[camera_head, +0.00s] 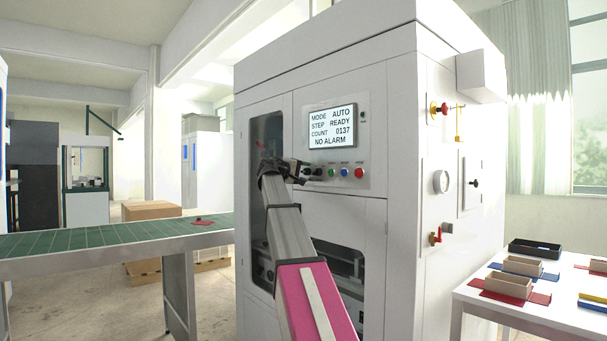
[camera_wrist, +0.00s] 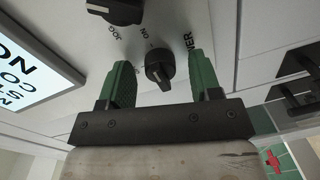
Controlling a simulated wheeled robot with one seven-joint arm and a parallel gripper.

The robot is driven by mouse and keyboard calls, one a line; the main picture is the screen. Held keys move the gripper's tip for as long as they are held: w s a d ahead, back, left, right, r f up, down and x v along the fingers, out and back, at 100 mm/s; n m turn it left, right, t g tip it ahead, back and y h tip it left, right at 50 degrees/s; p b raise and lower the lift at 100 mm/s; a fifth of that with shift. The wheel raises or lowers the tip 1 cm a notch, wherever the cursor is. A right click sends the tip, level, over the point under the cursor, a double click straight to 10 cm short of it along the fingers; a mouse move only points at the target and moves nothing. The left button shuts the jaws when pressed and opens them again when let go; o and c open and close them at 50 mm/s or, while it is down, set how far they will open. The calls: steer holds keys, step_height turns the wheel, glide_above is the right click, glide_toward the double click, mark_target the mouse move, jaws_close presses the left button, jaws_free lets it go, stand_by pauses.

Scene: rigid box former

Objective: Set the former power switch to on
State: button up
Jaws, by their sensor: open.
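The power switch (camera_wrist: 159,68) is a black rotary knob on the white panel. In the wrist view the letters "WER" and "ON" show beside it; any other position label is hidden or unreadable. My gripper (camera_wrist: 162,60) is open, with one green finger on each side of the knob. A gap shows between the knob and each finger; I cannot tell how deep the fingers reach. In the head view my gripper (camera_head: 303,172) is at the left of the button row on the former (camera_head: 270,50), and it hides the power switch there.
A second black knob (camera_wrist: 115,10), marked JOG, sits close to the power switch. The display (camera_head: 332,127) reads AUTO, READY, NO ALARM. Green (camera_head: 332,172), blue (camera_head: 345,172) and red (camera_head: 359,173) buttons are right of my gripper. A green conveyor (camera_head: 110,238) stands left.

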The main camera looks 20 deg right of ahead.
steer(key=v, duration=1)
steer(key=shift+a, duration=0.35)
steer(key=shift+s, duration=0.15)
steer(key=s+a+f+y, duration=0.1)
steer(key=s+f+y, duration=0.15)
steer(key=f, duration=1.25)
steer(key=s+a+f+n+g+y, duration=0.1)
steer(key=a+f+y, duration=0.15)
steer(key=f, duration=1.15)
steer(key=s+a+f+y, duration=0.1)
steer(key=s+f+y, duration=0.15)
steer(key=f, duration=1.25)
steer(key=s+a+f+m+g+y, duration=0.1)
steer(key=s+a+f+y, duration=0.2)
steer(key=s+f, duration=0.5)
steer(key=s+a+f+g+y, duration=0.2)
steer(key=s+a+f+y, duration=0.1)
steer(key=s+f, duration=0.5)
steer(key=s+a+f+m+g+y, duration=0.1)
steer(key=s+a+f+g+y, duration=0.1)
steer(key=s+f, duration=0.6)
step_height(320, 180, down, 5)
steer(key=shift+a+f+m+y, duration=0.2)
steer(key=shift+a+m+y, duration=0.1)
steer(key=shift+a+y, duration=0.2)
